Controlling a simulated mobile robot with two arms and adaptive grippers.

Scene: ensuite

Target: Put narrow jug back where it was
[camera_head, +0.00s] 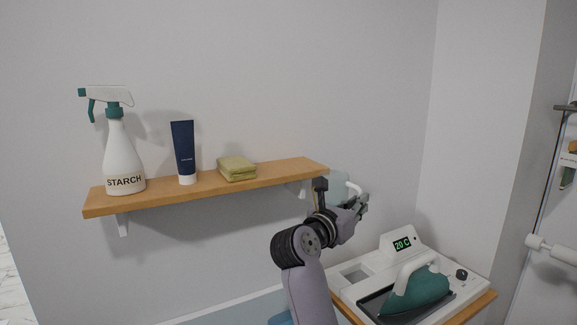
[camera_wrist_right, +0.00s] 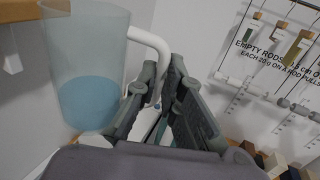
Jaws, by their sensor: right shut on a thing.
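The narrow jug (camera_wrist_right: 88,60) is a clear, tapered vessel with blue liquid in its lower part and a white handle. My right gripper (camera_wrist_right: 163,78) is shut on the handle, and the jug hangs nearly upright to the left of the fingers in the wrist view. In the head view the jug (camera_head: 338,180) shows beyond my right gripper (camera_head: 358,204), near the right end of the wooden shelf (camera_head: 270,176). My gripper hides much of it there. My left gripper is in neither view.
A teal iron (camera_head: 415,292) rests on a white station (camera_head: 462,292) below right. Rods hang on a wall panel (camera_wrist_right: 285,50).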

